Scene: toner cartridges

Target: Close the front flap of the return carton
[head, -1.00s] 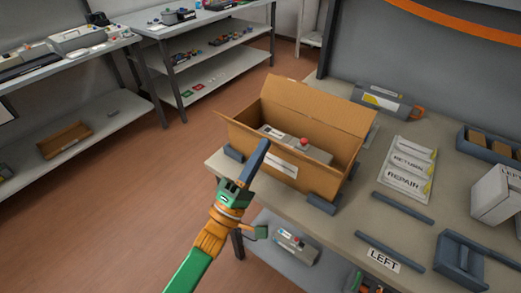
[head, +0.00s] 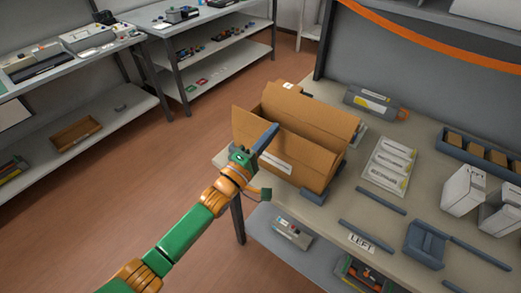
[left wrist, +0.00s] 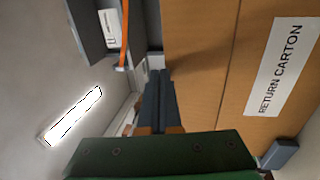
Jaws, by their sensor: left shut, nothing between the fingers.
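The return carton (head: 308,178) stands on the table with its white label (head: 277,163) on the near side. The carton's inside is mostly hidden. My left gripper (head: 270,136) is shut and empty, its fingers against or very close to the front flap; contact is unclear. In the left wrist view, the shut fingers (left wrist: 158,100) point along the brown carton (left wrist: 205,60), whose label (left wrist: 282,65) reads RETURN CARTON. My right gripper is not seen.
Blue-grey blocks, one of them (head: 312,194), sit by the carton's base. A grey cartridge (head: 372,102) lies behind it. A label tray (head: 389,164) and a dark bar (head: 381,200) lie to the right. The floor left of the table is clear.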

